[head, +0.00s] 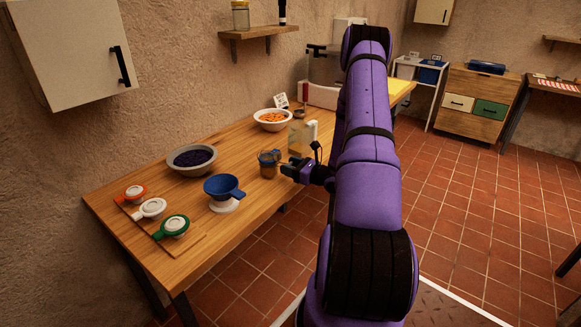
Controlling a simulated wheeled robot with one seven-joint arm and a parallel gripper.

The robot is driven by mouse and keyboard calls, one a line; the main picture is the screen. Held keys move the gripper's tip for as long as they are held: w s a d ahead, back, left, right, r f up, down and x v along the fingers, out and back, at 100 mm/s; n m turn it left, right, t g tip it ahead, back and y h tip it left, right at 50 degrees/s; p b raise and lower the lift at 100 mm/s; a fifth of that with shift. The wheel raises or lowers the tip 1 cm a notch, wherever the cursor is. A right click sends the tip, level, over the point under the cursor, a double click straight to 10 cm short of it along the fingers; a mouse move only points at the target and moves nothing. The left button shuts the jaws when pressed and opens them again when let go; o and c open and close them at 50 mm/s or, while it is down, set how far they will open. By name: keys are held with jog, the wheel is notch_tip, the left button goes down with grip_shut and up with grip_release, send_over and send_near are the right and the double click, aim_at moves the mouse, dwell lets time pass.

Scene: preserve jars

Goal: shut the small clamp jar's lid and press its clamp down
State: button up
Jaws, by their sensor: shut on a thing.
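The small clamp jar (267,170) stands on the wooden table. It is glass with brownish contents and a bluish top part. My gripper (288,168) is at the jar's right side, low over the table. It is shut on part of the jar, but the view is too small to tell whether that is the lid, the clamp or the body. The lid's exact angle and the clamp are too small to make out.
On the table (131,241) stand a bowl of dark berries (192,159), a blue funnel (224,187) on a white base, a bowl of orange pieces (272,119) and a clear, yellowish container (301,137). Ringed lids (173,226) lie on a board at the front left.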

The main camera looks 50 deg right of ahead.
jog(key=shift+f+t+y, duration=0.15)
jog(key=shift+f+t, duration=0.2)
jog(key=shift+t, duration=0.4)
jog(key=shift+f+t+y, duration=0.15)
jog(key=shift+f+t, duration=0.2)
jog(key=shift+t, duration=0.4)
jog(key=o, duration=0.9)
jog(key=shift+s, duration=0.1)
jog(key=shift+o, duration=0.2)
jog(key=shift+s, duration=0.1)
jog(key=v, duration=1)
jog(key=shift+s, duration=0.25)
jog(key=shift+d+f, duration=0.1)
